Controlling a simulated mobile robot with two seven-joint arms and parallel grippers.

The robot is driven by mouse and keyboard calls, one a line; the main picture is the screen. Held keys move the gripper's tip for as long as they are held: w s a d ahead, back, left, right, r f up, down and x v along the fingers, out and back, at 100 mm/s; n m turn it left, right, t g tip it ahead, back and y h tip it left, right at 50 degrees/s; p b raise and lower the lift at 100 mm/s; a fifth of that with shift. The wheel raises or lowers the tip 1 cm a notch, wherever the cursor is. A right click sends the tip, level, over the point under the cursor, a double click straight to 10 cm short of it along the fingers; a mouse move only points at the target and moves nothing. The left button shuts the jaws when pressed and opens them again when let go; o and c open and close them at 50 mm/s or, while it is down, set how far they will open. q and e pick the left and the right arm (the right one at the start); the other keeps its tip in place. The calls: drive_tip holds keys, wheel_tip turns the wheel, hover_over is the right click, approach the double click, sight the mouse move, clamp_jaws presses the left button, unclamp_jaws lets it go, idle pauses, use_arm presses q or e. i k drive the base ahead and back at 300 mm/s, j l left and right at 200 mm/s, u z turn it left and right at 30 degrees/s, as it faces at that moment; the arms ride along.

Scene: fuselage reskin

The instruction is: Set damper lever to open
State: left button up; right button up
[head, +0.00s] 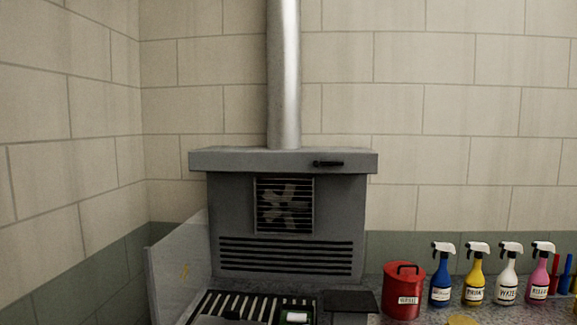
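The damper lever (328,163) is a small black handle on the front edge of the grey hood top (240,160), right of its middle. It lies about level, and I cannot read any open or closed marking near it. The hood (228,200) stands below a shiny metal duct (284,75). A grille (285,205) with a fan behind it is in the hood's front, with dark slots below. Neither of my grippers shows in the head view.
A red lidded can (404,290) and several spray bottles (441,280) stand on the counter at right. A slatted tray (245,308) lies in front of the hood, beside a clear panel (178,270) at left. The space before the lever looks clear.

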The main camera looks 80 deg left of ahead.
sight(316, 163)
drive_tip(key=u, duration=2.6)
drive_tip(key=l+z, duration=0.2)
drive_tip(key=i+j, duration=0.05)
drive_tip(key=j, duration=0.05)
